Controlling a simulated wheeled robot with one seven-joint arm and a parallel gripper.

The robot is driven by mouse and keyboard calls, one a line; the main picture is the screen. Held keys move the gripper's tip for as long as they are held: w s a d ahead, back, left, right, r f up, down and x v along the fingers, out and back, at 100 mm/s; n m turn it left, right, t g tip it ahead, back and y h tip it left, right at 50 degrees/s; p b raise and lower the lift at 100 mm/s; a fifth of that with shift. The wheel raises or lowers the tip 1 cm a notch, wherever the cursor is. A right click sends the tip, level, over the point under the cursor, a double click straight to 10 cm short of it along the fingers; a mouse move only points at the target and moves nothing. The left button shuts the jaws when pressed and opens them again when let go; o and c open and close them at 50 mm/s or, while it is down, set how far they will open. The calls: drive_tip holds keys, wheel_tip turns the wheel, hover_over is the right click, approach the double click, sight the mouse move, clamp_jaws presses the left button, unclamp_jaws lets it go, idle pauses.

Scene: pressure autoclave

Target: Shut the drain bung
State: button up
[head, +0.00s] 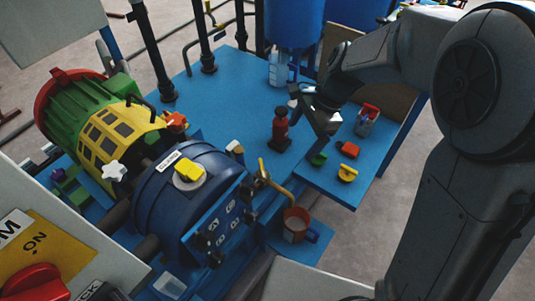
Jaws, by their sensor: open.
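A dark blue vessel (178,212) lies on the blue bench, with a yellow knob (188,172) on top. At its right end is a brass tap (262,171) with a bent spout above a brown bucket (296,224). I cannot tell for sure which part is the drain bung. My gripper (322,140) is open and empty, pointing down over the right part of the bench, to the right of a red and black bottle-like thing (280,130). It is up and to the right of the brass tap, apart from it. Its fingertips are partly hard to make out.
Green (318,159), red (349,149) and yellow (347,174) small parts lie on the bench near my gripper. Blue tanks and dark pipes rise at the back. A panel with a red knob (35,284) is at the lower left.

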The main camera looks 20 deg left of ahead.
sight(263, 168)
drive_tip(key=shift+m+g, duration=0.3)
drive_tip(key=shift+m, duration=0.6)
drive_tip(key=a+f, duration=0.3)
drive_tip(key=f, duration=0.2)
drive_tip(key=s+a+f+b, duration=0.1)
drive_tip(key=a+f, duration=0.2)
drive_tip(key=f, duration=0.2)
drive_tip(key=s+a+f+b, duration=0.1)
drive_tip(key=a+f, duration=0.2)
drive_tip(key=f, duration=0.1)
drive_tip(key=shift+s+a+f, duration=0.1)
drive_tip(key=shift+a+f, duration=0.2)
drive_tip(key=shift+f, duration=0.1)
drive_tip(key=c, duration=1)
